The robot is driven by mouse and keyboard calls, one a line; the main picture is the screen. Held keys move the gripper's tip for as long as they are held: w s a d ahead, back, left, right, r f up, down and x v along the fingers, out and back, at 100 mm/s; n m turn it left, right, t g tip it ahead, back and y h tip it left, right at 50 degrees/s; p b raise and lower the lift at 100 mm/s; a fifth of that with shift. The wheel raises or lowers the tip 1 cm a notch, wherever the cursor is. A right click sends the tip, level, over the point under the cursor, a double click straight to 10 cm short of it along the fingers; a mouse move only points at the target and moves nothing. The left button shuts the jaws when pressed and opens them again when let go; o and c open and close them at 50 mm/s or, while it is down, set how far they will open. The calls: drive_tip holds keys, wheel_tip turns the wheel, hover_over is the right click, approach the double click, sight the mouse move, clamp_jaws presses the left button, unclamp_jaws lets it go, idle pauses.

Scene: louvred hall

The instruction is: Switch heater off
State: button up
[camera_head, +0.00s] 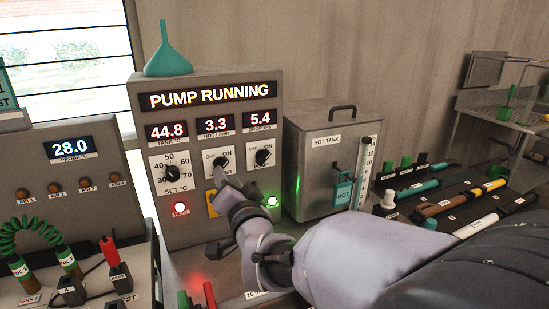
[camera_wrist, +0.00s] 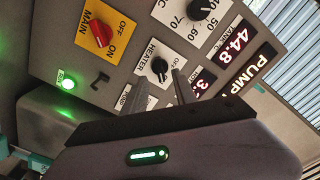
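The heater knob (camera_head: 221,161) is a black rotary knob on a white plate marked OFF and ON, on the grey pump panel (camera_head: 200,86). In the wrist view the knob (camera_wrist: 159,67) shows between the fingertips, with HEATER and OFF readable beside it. Its ON mark is covered there, and I cannot tell which way it points. My gripper (camera_head: 221,175) is at the knob's front, and its two fingers (camera_wrist: 163,80) are apart, one on each side of it. Contact is not clear. The red heat lamp (camera_head: 180,207) is lit.
The pump knob (camera_head: 263,156) is close to the right. The set dial (camera_head: 171,173) is to the left. The red main switch (camera_wrist: 99,34) sits on a yellow plate near the lit green lamp (camera_wrist: 67,85). The hot tank (camera_head: 325,160) stands to the right.

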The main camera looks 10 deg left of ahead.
drive_tip(key=shift+x, duration=2.95)
drive_tip(key=shift+d, duration=0.1)
clamp_jaws()
